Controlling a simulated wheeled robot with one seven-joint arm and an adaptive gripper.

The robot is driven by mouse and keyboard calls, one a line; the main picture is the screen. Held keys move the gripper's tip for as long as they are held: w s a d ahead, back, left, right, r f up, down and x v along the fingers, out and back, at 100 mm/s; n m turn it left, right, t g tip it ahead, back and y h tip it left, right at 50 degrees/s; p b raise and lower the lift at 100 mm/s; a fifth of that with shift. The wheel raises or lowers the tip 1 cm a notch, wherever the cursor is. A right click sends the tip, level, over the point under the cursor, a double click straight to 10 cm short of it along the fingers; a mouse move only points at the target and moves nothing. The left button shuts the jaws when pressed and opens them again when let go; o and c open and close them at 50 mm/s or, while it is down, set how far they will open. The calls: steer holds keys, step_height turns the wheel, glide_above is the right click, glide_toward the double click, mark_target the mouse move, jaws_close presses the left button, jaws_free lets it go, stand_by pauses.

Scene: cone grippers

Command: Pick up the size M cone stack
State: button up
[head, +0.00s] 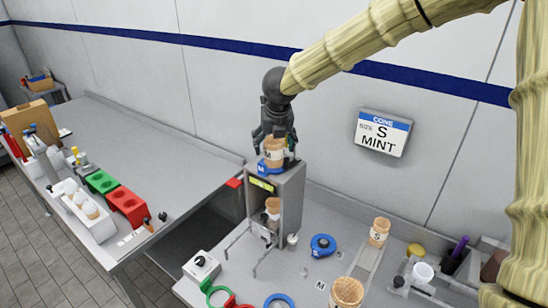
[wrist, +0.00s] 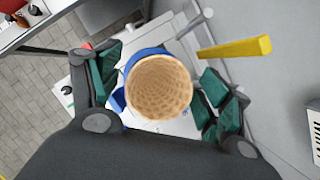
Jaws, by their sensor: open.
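The size M cone stack (head: 275,152) stands upright in a blue ring holder (head: 272,168) on top of the grey box-shaped stand. It carries a white label with an M. My gripper (head: 274,140) is directly above it, pointing down, its fingers reaching down on either side of the stack. In the wrist view the cone's round waffle opening (wrist: 158,87) lies between the green finger pads, with a gap on both sides. The gripper is open. The cone's lower part is hidden in the wrist view.
The grey stand (head: 290,195) holds another cone (head: 272,207) in its lower opening. A cone labelled S (head: 379,232) and a cone (head: 347,293) stand on the right counter. A wall sign (head: 382,134) reads S MINT. Red (head: 126,204) and green blocks lie on the left counter.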

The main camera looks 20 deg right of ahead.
steer(key=shift+s+r, duration=0.1)
steer(key=shift+s, duration=0.05)
steer(key=shift+s+a, duration=0.1)
steer(key=shift+c, duration=1.2)
steer(key=c, duration=0.6)
